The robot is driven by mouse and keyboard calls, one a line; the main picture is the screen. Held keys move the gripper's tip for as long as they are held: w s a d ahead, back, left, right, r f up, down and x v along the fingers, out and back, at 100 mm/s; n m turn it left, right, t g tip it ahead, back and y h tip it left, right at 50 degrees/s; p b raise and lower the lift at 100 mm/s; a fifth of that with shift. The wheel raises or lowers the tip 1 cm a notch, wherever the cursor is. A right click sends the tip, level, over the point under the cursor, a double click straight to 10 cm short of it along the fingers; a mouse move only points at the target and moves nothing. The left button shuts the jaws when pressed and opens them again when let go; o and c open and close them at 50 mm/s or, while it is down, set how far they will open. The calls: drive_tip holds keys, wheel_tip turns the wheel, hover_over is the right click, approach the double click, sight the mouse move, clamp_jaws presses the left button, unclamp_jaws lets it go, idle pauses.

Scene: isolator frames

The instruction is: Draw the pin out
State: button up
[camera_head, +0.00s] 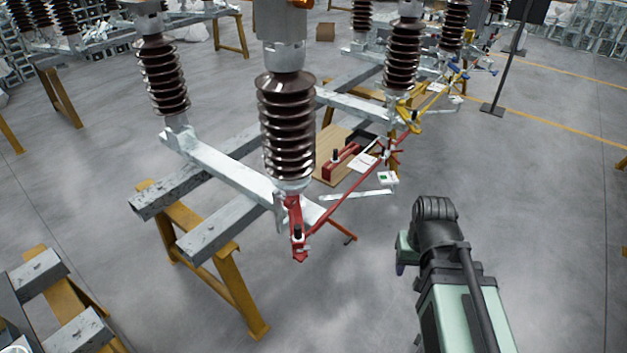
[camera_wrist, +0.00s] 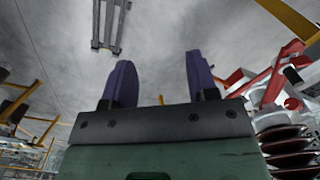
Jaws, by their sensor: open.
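A small dark upright pin-like part (camera_head: 298,233) sits at the end of the red lever (camera_head: 295,212) under the front brown insulator; I cannot tell for sure that it is the pin. My gripper (camera_head: 400,269) is to the right of the lever, well apart from it, and mostly hidden behind my wrist. In the wrist view my gripper (camera_wrist: 158,75) shows two purple fingers spread apart with nothing between them. The red linkage (camera_wrist: 265,80) is at the right edge there, outside the fingers, and no pin can be made out clearly.
The front insulator (camera_head: 287,125) stands on a grey steel frame (camera_head: 225,170) over yellow trestles (camera_head: 225,270). A long red rod (camera_head: 350,198) runs back from the lever. A wooden board (camera_head: 332,170) holds red parts. The floor around my arm is clear.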

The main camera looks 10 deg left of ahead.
drive_tip(key=w+a+n, duration=0.1)
drive_tip(key=w+a, duration=0.4)
drive_tip(key=a, duration=0.7)
drive_tip(key=w+a, duration=0.5)
drive_tip(key=a, duration=0.7)
drive_tip(key=m, duration=0.3)
hover_over(298, 226)
drive_tip(key=a, duration=0.1)
drive_tip(key=shift+w+f+b, duration=0.1)
drive_tip(key=shift+f+b, duration=0.25)
drive_tip(key=shift+f, duration=0.1)
drive_tip(key=shift+d+m, duration=0.3)
drive_tip(key=shift+m, duration=0.2)
drive_tip(key=shift+d, duration=0.15)
drive_tip(key=shift+s, duration=0.25)
wheel_tip(298, 226, down, 11)
drive_tip(key=b, duration=1.1)
drive_tip(key=shift+r, duration=0.1)
